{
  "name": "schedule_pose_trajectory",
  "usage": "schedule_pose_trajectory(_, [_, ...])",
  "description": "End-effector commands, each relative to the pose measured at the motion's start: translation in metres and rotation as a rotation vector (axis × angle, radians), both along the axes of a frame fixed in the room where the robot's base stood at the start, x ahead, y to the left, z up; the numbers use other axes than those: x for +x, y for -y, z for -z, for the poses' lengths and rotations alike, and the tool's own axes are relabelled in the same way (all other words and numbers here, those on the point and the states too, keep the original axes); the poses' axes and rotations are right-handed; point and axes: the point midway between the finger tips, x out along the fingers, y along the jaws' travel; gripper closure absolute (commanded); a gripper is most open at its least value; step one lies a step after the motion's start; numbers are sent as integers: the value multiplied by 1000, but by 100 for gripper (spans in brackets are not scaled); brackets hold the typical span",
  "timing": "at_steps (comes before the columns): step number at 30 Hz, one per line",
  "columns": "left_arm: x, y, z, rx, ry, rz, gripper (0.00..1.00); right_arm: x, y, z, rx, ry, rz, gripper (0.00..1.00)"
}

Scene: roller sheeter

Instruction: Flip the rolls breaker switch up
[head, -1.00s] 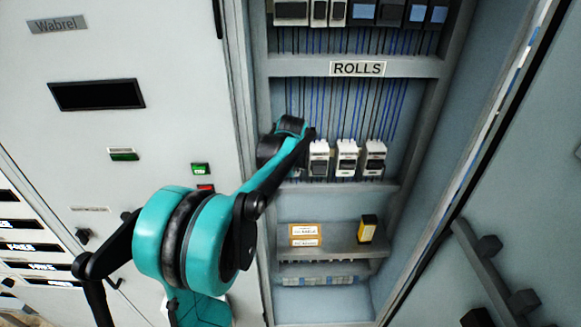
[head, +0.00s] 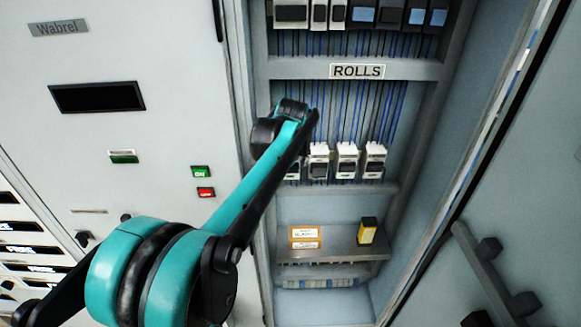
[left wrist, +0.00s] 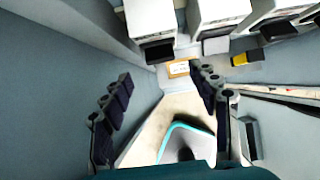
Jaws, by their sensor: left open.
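A row of white breakers with dark switches sits in the cabinet under the ROLLS label (head: 357,70). Three stand clear in the head view: a left one (head: 319,160), a middle one (head: 347,160) and a right one (head: 375,160). Another at the far left is mostly hidden behind my arm. I cannot tell surely which switches are up or down. My left gripper (left wrist: 160,75) is open and empty in the left wrist view, its fingers just below a white breaker (left wrist: 151,20) with a black switch (left wrist: 158,52). The head view largely hides this gripper behind my arm. My right gripper is not in view.
A shelf below holds orange-framed labels (head: 305,232) and a yellow-black block (head: 367,230). Cabinet side walls flank the breakers. Green (head: 201,172) and red (head: 206,192) buttons are on the left panel. More breakers (head: 330,14) line the top.

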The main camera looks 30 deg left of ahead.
Motion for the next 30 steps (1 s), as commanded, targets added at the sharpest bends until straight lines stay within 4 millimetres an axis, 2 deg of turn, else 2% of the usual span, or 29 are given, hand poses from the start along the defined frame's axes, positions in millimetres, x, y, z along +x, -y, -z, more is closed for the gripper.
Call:
schedule_pose_trajectory(3, [-10,6,-19,0,0,1,40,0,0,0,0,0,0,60])
schedule_pose_trajectory(9, [-17,11,-36,0,0,1,40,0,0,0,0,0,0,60])
schedule_pose_trajectory(30, [-18,11,-37,0,0,1,40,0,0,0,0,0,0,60])
